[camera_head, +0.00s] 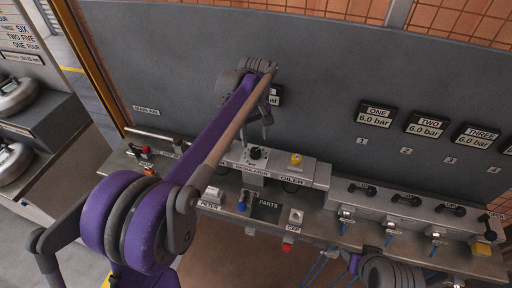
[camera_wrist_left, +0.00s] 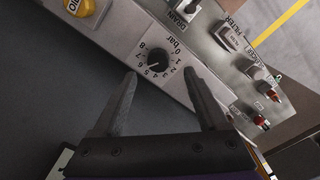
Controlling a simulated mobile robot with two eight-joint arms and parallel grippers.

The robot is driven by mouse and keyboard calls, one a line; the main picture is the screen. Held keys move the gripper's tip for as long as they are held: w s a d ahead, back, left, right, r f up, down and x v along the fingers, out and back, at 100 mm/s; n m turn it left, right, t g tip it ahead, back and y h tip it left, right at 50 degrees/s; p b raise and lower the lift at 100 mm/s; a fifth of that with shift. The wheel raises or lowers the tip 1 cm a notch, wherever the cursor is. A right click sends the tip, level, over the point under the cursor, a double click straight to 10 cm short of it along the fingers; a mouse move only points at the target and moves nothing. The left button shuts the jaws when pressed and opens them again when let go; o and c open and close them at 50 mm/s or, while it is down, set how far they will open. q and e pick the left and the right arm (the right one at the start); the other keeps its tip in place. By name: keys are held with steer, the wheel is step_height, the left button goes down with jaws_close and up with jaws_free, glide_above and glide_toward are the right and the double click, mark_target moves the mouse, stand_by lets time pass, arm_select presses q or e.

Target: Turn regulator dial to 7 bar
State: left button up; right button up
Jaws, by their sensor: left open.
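The regulator dial (camera_head: 257,153) is a black round knob on a light grey block on the bench. In the left wrist view the dial (camera_wrist_left: 157,62) has a printed 0 to 8 bar scale around it; a pale mark on the knob appears near 5 to 6, too small to read surely. My left gripper (camera_head: 267,128) is open above the dial in the head view. In the left wrist view the left gripper (camera_wrist_left: 160,73) has its fingertips apart, one on each side of the dial. Contact cannot be told.
A yellow oiler knob (camera_head: 296,159) stands right of the dial. The filter (camera_head: 211,194) and other fittings line the bench. Displays one (camera_head: 376,114) and two (camera_head: 426,125) read 6.0 bar. A display behind my left arm (camera_head: 275,95) is mostly hidden. The grey back panel rises behind.

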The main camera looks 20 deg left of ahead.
mark_target(256, 151)
arm_select(q)
steer(key=f, duration=0.6)
steer(key=shift+w+f, duration=0.2)
steer(key=shift+f, duration=0.15)
jaws_close()
